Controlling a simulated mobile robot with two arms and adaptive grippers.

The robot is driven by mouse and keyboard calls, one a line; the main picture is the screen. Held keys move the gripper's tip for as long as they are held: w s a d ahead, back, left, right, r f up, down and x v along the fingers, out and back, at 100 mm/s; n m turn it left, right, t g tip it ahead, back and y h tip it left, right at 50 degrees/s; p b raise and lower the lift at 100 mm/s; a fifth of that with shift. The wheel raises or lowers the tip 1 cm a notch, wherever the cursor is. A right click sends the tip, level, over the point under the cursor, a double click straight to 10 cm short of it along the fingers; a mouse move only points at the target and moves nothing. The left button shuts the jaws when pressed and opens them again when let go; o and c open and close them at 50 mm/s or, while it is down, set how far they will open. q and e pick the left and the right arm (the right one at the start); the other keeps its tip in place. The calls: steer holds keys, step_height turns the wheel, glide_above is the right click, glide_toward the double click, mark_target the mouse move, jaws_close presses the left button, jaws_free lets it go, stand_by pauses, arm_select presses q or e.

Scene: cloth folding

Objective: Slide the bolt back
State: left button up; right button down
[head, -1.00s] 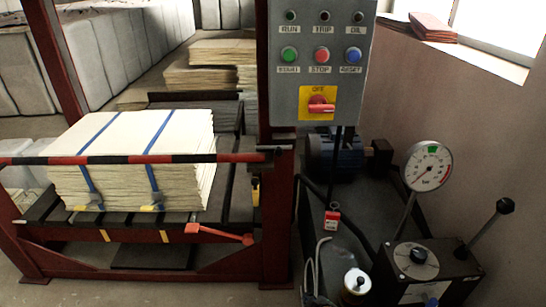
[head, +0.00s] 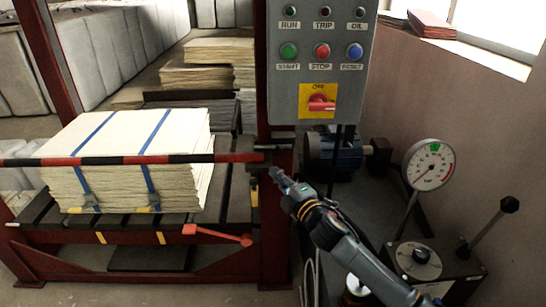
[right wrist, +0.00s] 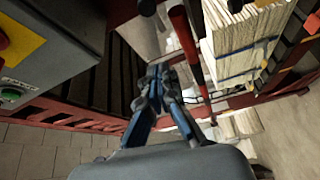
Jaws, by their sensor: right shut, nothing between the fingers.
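A dark bolt-like fitting (head: 272,148) sits at the right end of the red-and-black striped bar (head: 130,160), against the red post. The bar crosses in front of the paper stack. My right gripper (head: 278,173) is shut and empty, just below and slightly right of this fitting, with a small gap showing in the picture. In the right wrist view my shut fingers (right wrist: 160,74) point toward the frame, with the striped bar (right wrist: 184,38) to their right. Whether the fingertips touch anything is unclear. My left gripper is out of view.
The control box (head: 320,100) hangs above and right of my gripper. The strapped paper stack (head: 125,170) lies behind the bar. A red lever (head: 220,235) juts out below. A pressure gauge (head: 430,165) and a black-knobbed lever (head: 490,227) stand at right.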

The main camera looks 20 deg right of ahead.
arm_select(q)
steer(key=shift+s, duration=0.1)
arm_select(e)
steer(key=shift+w, duration=0.1)
steer(key=b, duration=0.4)
glide_toward(260, 157)
steer(key=w+a+r, duration=0.2)
steer(key=w, duration=0.1)
steer(key=w+a+r, duration=0.1)
steer(key=w, duration=0.1)
steer(key=shift+r, duration=0.4)
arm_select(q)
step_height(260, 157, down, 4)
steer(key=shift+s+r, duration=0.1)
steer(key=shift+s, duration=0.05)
arm_select(e)
steer(key=d, duration=0.3)
steer(key=shift+s+d+f, duration=0.15)
steer(key=shift+d, duration=0.25)
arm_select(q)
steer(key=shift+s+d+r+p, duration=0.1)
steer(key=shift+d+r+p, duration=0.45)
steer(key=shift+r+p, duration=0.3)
arm_select(e)
steer(key=shift+s+d, duration=0.25)
steer(key=shift+d, duration=0.65)
steer(key=shift+s+d, duration=0.25)
steer(key=shift+d, duration=0.65)
steer(key=shift+s+d, duration=0.25)
steer(key=shift+d, duration=0.65)
